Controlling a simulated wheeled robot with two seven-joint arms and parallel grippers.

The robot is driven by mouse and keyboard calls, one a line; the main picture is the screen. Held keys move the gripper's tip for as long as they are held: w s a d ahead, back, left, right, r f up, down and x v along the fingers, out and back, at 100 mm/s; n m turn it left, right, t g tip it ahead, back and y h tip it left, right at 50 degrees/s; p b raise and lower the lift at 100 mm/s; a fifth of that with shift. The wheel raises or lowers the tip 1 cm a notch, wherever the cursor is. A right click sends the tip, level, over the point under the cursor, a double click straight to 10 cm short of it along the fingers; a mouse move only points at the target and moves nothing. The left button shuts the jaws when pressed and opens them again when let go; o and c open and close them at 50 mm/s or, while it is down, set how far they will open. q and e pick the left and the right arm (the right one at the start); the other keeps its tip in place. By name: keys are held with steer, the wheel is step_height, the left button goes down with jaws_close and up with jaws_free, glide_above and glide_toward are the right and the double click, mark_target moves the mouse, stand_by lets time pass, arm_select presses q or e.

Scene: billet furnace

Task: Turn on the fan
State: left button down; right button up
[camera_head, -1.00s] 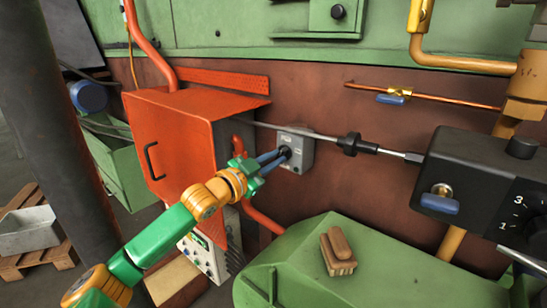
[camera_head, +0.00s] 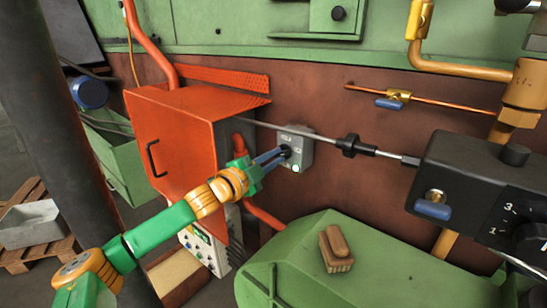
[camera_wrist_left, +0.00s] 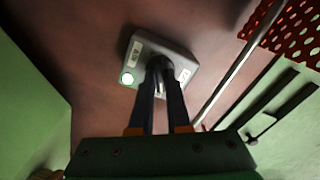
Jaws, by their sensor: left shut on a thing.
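A grey switch box (camera_head: 305,152) is on the red-brown wall beside the orange cabinet. It also shows in the left wrist view (camera_wrist_left: 178,52). My left gripper (camera_head: 283,153) reaches it from the lower left. Its two dark fingers are shut on the switch's dark knob (camera_wrist_left: 158,65), which they largely hide. A round pale-green lamp (camera_wrist_left: 127,78) glows on the box face. In the head view the lamp (camera_head: 295,168) shows at the box's lower edge. The fan itself cannot be made out. My right gripper is not in view.
The orange cabinet (camera_head: 170,130) stands close to my left forearm. A metal rod (camera_head: 385,153) runs past the box to a black unit (camera_head: 470,185) at right. A green housing (camera_head: 400,270) with a brush (camera_head: 337,250) on it lies below.

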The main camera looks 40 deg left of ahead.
arm_select(q)
steer(key=shift+r, duration=0.1)
steer(key=c, duration=0.9)
jaws_free()
steer(key=shift+w, duration=0.15)
steer(key=shift+f, duration=0.2)
steer(key=s+b, duration=0.1)
steer(key=s, duration=0.1)
steer(key=s+b, duration=0.1)
steer(key=s, duration=0.1)
steer(key=s+b, duration=0.1)
steer(key=s, duration=0.2)
steer(key=shift+s+a+r, duration=0.1)
steer(key=shift+a, duration=0.2)
